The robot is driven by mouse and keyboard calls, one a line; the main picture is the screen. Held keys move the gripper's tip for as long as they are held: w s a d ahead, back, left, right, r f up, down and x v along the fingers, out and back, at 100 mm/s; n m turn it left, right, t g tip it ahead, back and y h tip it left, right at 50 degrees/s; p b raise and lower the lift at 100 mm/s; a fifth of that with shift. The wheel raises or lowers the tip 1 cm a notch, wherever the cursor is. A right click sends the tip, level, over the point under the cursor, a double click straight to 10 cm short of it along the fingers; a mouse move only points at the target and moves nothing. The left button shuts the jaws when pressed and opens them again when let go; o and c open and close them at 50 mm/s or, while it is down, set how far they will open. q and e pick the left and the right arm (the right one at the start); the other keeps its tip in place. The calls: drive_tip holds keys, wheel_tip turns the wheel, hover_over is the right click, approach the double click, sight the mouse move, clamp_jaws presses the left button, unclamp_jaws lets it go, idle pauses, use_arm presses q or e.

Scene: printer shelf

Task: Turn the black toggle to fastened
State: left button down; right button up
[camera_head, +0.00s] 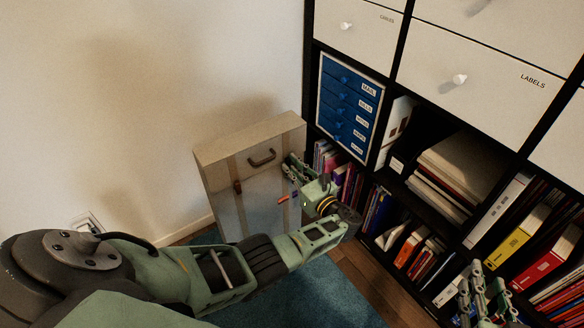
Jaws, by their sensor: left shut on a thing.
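A pale upright case (222,157) with a dark handle (262,158) stands against the wall, beside the shelf. A brown fastening (237,187) shows on its left strap, and a small orange-red piece (284,199) shows near its right strap. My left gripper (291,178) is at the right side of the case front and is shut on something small. The black toggle is not clearly seen; it appears to be between these fingers, which hide it, so its turn cannot be read. My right gripper (481,290) is low at the right, in front of the shelf, away from the case.
A black shelf (398,48) with white drawers fills the right side. It holds a blue drawer unit (347,107), books and binders (516,236). A blue rug (318,294) lies on the floor. A wall socket (87,222) is at the left.

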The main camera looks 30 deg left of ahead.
drive_tip(key=shift+s+d+f+g, duration=0.1)
drive_tip(key=shift+s+f+g, duration=0.05)
drive_tip(key=shift+f+g, duration=0.2)
use_arm(q)
drive_tip(key=c, duration=1.8)
unclamp_jaws()
drive_tip(key=shift+o, duration=0.2)
drive_tip(key=v, duration=1.2)
drive_tip(key=shift+f, duration=0.1)
